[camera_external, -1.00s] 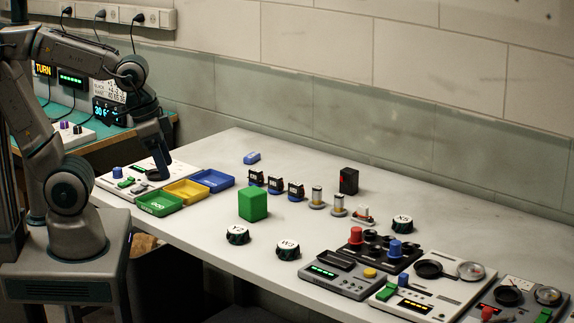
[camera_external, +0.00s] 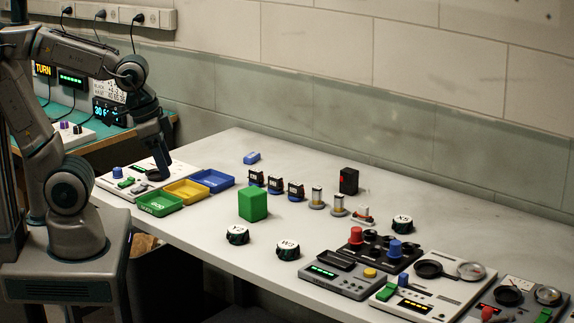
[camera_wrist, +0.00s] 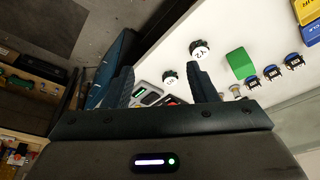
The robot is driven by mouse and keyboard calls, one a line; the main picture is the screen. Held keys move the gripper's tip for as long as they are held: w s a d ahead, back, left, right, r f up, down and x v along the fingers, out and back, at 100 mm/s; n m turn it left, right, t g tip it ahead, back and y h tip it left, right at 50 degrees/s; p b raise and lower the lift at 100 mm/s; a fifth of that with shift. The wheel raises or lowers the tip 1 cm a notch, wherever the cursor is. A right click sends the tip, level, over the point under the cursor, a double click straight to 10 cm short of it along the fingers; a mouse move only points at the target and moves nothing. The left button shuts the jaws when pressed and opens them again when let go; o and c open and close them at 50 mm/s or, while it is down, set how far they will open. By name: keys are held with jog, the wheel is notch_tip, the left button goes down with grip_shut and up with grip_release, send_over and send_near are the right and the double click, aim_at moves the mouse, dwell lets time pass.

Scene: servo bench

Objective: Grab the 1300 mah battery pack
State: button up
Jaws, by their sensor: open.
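My gripper (camera_external: 158,160) hangs at the left end of the white bench, above or beside a white panel. In the wrist view my gripper (camera_wrist: 161,86) shows two dark fingers spread apart with nothing between them. I cannot read a 1300 mAh label on anything. A small blue block (camera_external: 251,157) lies at the bench's back edge, to the right of my gripper. Either could be a battery pack, but I cannot tell which.
Green (camera_external: 160,205), yellow (camera_external: 187,193) and blue (camera_external: 212,181) trays sit just right of my gripper. A green block (camera_external: 252,204), several small servos (camera_external: 275,186) and round labelled pieces (camera_external: 237,235) stand mid-bench. Device panels (camera_external: 345,275) fill the right front.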

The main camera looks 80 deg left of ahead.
jog(key=w+a+r+n+y, duration=0.1)
jog(key=w+a+r+n, duration=0.15)
jog(key=w+a, duration=0.65)
jog(key=w+a+r+n, duration=0.1)
jog(key=w+a+n, duration=0.2)
jog(key=w+a, duration=0.65)
jog(key=n+g+y, duration=0.1)
jog(key=n+y, duration=0.2)
jog(key=n, duration=0.3)
send_over(254, 155)
jog(key=s+d, duration=0.2)
notch_tip(254, 155, down, 20)
jog(key=shift+a+r, duration=0.15)
jog(key=shift+r, duration=0.05)
jog(key=shift+d+p+x, duration=0.15)
jog(key=shift+p+x, duration=0.3)
jog(key=shift+x, duration=0.6)
jog(key=shift+d+p+x, duration=0.2)
jog(key=shift+p+x, duration=0.3)
jog(key=shift+x, duration=0.6)
jog(key=shift+d+p+x, duration=0.15)
jog(key=shift+p+x, duration=0.3)
jog(key=shift+x, duration=0.6)
jog(key=shift+w+f, duration=0.15)
